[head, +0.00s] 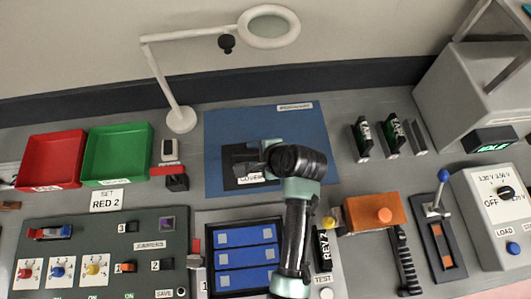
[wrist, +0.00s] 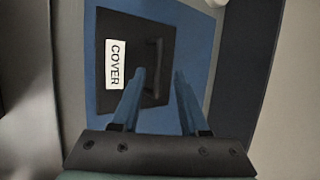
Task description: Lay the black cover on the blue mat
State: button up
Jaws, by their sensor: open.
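The black cover (wrist: 130,30) is a dark square plate with a white COVER label and a raised handle. It lies flat on the blue mat (wrist: 190,45) in the wrist view. In the head view the cover (head: 232,183) shows on the lower left part of the mat (head: 225,125), partly hidden by my arm. My gripper (wrist: 160,74) is open and empty, with one finger over the cover close to its handle and the other over bare mat. In the head view my gripper (head: 250,157) is over the cover; whether it touches is unclear.
A red tray (head: 52,160) and a green tray (head: 117,153) stand to the left. A lamp with a ring head (head: 268,27) rises behind. A case with blue batteries (head: 240,257) is in front of the mat. Black upright cells (head: 362,138) stand to the right.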

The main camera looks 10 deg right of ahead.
jog(key=v, duration=0.9)
jog(key=w+r+n+t+h, duration=0.1)
jog(key=w+r+n+t, duration=0.25)
jog(key=r, duration=0.75)
jog(key=w+r+n+t+h, duration=0.1)
jog(key=w+r+n+t, duration=0.25)
jog(key=r, duration=0.75)
jog(key=w+r+n+t+h, duration=0.2)
jog(key=w+r+t, duration=0.2)
jog(key=r, duration=0.6)
jog(key=s+a+r+n+t, duration=0.1)
jog(key=s+r+n+t, duration=0.1)
jog(key=r, duration=0.7)
jog(key=s+a+r+n+t, duration=0.2)
jog(key=s+r+t, duration=0.3)
jog(key=r, duration=0.4)
jog(key=s+a+r+n+t, duration=0.1)
jog(key=s+r+n+t, duration=0.2)
jog(key=s+r, duration=0.3)
notch_tip(320, 180, up, 4)
jog(key=shift+a+f+n, duration=0.15)
jog(key=shift+a+n, duration=0.05)
jog(key=shift+n, duration=0.2)
